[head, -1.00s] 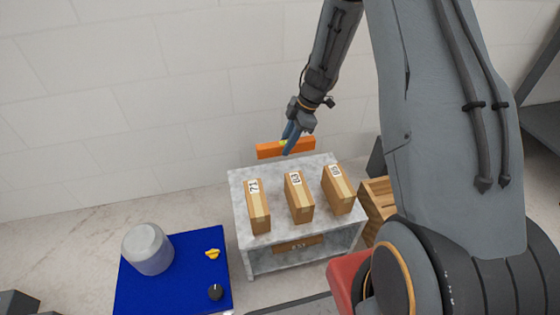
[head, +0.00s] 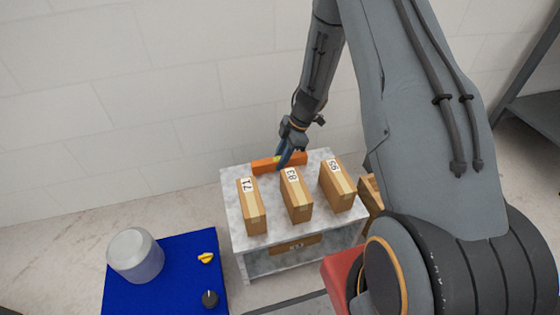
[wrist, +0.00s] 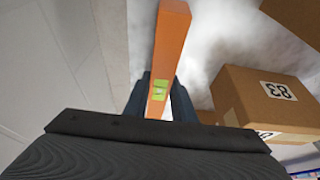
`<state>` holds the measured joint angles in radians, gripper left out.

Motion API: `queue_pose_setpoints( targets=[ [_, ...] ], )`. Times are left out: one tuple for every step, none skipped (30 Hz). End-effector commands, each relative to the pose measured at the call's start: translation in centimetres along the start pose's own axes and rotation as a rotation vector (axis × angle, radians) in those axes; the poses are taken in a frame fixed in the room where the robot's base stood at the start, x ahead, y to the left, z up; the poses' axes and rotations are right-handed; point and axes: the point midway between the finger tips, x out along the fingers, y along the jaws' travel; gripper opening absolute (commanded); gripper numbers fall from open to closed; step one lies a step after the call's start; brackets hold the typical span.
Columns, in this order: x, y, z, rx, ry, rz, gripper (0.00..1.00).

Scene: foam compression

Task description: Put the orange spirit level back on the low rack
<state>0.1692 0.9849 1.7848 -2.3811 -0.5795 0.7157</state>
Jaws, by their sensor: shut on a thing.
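The orange spirit level (head: 265,166) lies lengthwise along the back edge of the low grey rack (head: 236,200), at or just above its top; I cannot tell if it touches. My gripper (head: 283,163) is shut on the level near its middle. In the wrist view the level (wrist: 170,38) runs between my blue fingers (wrist: 157,104), with its green vial window between them. Part of the level is hidden behind the fingers.
Three cardboard boxes (head: 252,207), (head: 297,197), (head: 338,187) stand in a row on the rack in front of the level. The box marked 83 (wrist: 262,102) is close to my gripper in the wrist view. A white wall (head: 150,90) is behind. A blue surface (head: 170,285) with a jar (head: 135,255) is at lower left.

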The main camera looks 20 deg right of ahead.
Motion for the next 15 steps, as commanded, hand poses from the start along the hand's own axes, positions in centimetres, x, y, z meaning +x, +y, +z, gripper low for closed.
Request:
queue_pose_setpoints(
  targets=[
    [0.0, 0.1, 0.0, -0.001, 0.0, 0.002, 0.0],
    [-0.04, 0.1, -0.03, -0.001, 0.0, 0.002, 0.0],
    [-0.08, 0.1, -0.05, -0.001, 0.0, 0.002, 0.0],
    [-0.09, 0.09, -0.05, -0.001, 0.0, 0.002, 0.0],
    [-0.09, 0.09, -0.06, -0.001, 0.0, 0.002, 0.0],
    [-0.08, 0.08, -0.06, -0.001, 0.0, 0.002, 0.0],
    [-0.05, 0.07, -0.05, -0.001, 0.0, 0.002, 0.0],
    [0.01, 0.07, -0.03, -0.001, 0.0, 0.001, 0.0],
    [0.11, 0.06, 0.01, -0.001, 0.0, 0.001, 0.0],
    [0.19, 0.06, 0.04, 0.0, 0.0, 0.001, 0.0],
    [0.2, 0.06, 0.05, 0.0, 0.0, 0.001, 0.27],
    [0.19, 0.06, 0.04, -0.001, 0.0, 0.001, 0.33],
    [0.18, 0.07, 0.05, -0.001, 0.0, 0.001, 0.38],
    [0.18, 0.06, 0.05, -0.001, 0.0, 0.001, 0.42],
    [0.18, 0.06, 0.05, -0.001, 0.0, 0.001, 0.42]
  ],
)
